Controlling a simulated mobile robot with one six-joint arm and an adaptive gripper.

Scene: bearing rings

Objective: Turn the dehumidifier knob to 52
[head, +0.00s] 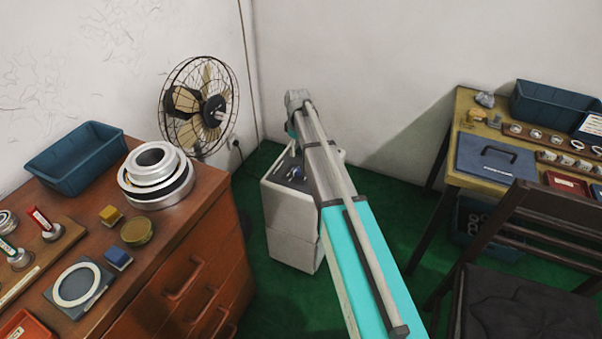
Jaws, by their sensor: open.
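The dehumidifier is the pale grey box (292,232) standing on the green floor in the corner. Its top carries a dark panel (284,173) with a small blue and light part on it, too small to tell whether it is the knob. No number or scale can be read. My teal and grey arm (352,235) reaches over the box and covers its right part. I cannot make out my gripper; it seems hidden behind my arm.
A wooden drawer cabinet (205,262) stands at left, with a blue bin (75,160), metal rings (157,178) and a fan (198,105) behind. At right are a workbench (448,152) and a dark chair (520,245). Green floor is free around the box.

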